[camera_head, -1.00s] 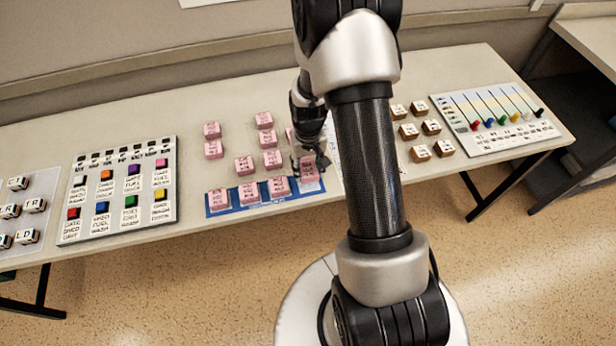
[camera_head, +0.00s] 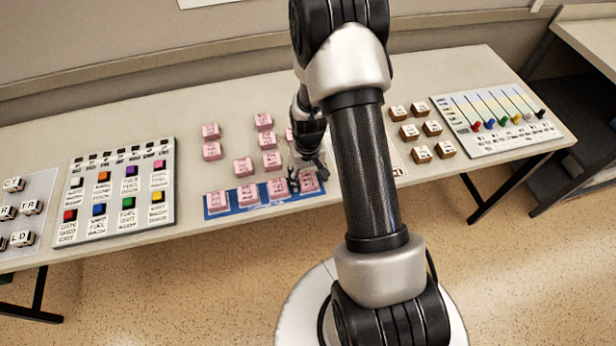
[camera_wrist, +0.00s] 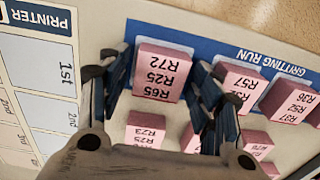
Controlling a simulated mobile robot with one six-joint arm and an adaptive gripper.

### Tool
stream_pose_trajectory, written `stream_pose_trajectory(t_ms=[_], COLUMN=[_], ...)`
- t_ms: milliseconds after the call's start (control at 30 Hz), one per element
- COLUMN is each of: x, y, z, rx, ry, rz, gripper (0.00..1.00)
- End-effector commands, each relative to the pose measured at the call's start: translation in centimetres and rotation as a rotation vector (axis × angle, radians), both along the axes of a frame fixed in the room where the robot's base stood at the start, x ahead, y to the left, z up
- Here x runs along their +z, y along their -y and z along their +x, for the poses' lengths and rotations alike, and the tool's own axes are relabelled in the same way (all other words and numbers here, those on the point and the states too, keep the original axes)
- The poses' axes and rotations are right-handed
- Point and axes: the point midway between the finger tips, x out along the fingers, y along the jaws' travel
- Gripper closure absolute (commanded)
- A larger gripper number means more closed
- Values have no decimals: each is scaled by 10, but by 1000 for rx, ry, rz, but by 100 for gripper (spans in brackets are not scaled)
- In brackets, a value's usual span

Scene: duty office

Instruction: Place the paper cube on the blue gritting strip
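The pink paper cube (camera_wrist: 160,72), marked R72, R25 and R65, sits at the end of the blue gritting strip (camera_wrist: 222,45). In the head view this cube (camera_head: 309,184) is at the strip's right end, partly hidden by my gripper. My gripper (camera_head: 306,176) is low over it, one finger on each side. In the wrist view my gripper (camera_wrist: 160,62) looks open around the cube, with a narrow gap at the left finger; contact at the right finger is unclear. Several other pink cubes stand in a row on the strip (camera_head: 233,209).
Loose pink cubes (camera_head: 243,167) stand just behind the strip. A board with coloured blocks (camera_head: 116,192) lies to the left. Brown-sided cubes (camera_head: 421,153) and a slider board (camera_head: 500,119) are to the right. A printer sheet (camera_wrist: 40,78) lies beside the strip.

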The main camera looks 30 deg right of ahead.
Motion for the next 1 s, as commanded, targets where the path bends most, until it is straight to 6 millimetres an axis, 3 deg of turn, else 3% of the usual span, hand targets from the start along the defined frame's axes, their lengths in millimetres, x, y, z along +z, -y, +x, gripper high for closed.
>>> stream_pose_trajectory(t_ms=[433,800,1000], x=[9,85,115], y=[0,0,0], z=[0,1,0], rx=[0,0,0], ry=[2,4,2], rz=[-1,-1,-1], gripper=[37,37,37])
